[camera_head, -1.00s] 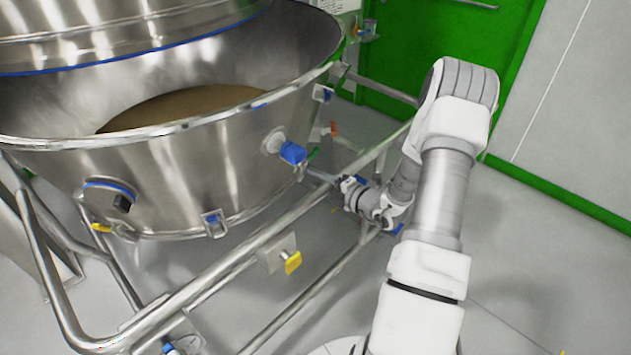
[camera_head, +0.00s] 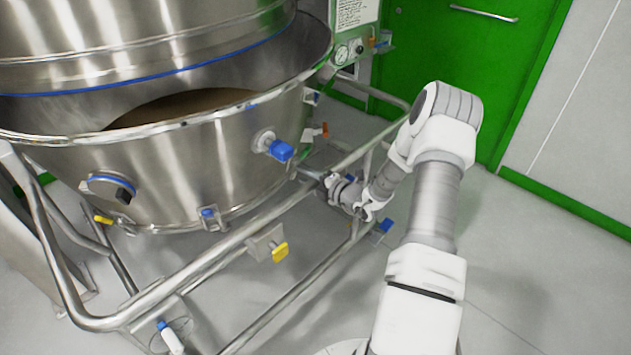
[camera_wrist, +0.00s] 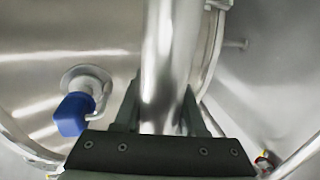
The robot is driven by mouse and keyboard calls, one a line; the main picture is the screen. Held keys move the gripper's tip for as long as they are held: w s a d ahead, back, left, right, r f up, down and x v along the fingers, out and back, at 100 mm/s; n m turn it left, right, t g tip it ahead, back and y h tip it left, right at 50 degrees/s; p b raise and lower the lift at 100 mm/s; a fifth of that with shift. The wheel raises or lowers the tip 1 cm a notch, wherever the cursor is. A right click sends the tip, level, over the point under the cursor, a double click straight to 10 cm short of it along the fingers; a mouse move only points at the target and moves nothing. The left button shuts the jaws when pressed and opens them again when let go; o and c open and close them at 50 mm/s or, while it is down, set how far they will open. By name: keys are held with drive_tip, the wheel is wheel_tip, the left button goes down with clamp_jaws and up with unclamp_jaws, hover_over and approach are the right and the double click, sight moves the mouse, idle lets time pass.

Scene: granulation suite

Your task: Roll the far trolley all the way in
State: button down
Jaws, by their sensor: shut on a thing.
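The trolley is a tubular steel frame (camera_head: 215,257) carrying a wide steel bowl (camera_head: 200,165) with brown material inside. The bowl sits partly beneath a large steel upper vessel (camera_head: 150,35); part of its open mouth shows in front. My gripper (camera_head: 312,174) is at the trolley's upper rail, on the right side of the bowl. In the wrist view my gripper (camera_wrist: 160,115) has its fingers on either side of the steel rail (camera_wrist: 170,50), shut on it. The fingertips are partly hidden by the rail.
A blue-handled valve (camera_head: 280,150) sticks out of the bowl near my gripper. A yellow latch (camera_head: 280,252) is on the frame's side. A green door (camera_head: 455,60) and a gauge panel (camera_head: 350,50) stand behind. Grey floor is clear to the right (camera_head: 540,270).

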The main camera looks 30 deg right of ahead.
sight(268, 152)
drive_tip(key=w+a, duration=0.2)
drive_tip(key=w, duration=0.3)
drive_tip(key=w+a+b, duration=0.1)
drive_tip(key=w+a, duration=0.1)
drive_tip(key=w, duration=0.3)
drive_tip(key=w+a, duration=0.2)
drive_tip(key=w, duration=0.2)
drive_tip(key=shift+w+r+b, duration=0.3)
drive_tip(key=shift+w+b, duration=0.05)
drive_tip(key=shift+w, duration=0.05)
drive_tip(key=shift+w+a+r, duration=0.1)
drive_tip(key=shift+w+r, duration=0.05)
drive_tip(key=shift+w, duration=0.55)
drive_tip(key=c, duration=0.5)
unclamp_jaws()
drive_tip(key=shift+s, duration=0.1)
drive_tip(key=shift+f, duration=0.2)
drive_tip(key=shift+s+d, duration=0.2)
drive_tip(key=shift+s, duration=0.1)
drive_tip(key=p+v, duration=0.4)
drive_tip(key=v, duration=1.2)
drive_tip(key=shift+s, duration=0.35)
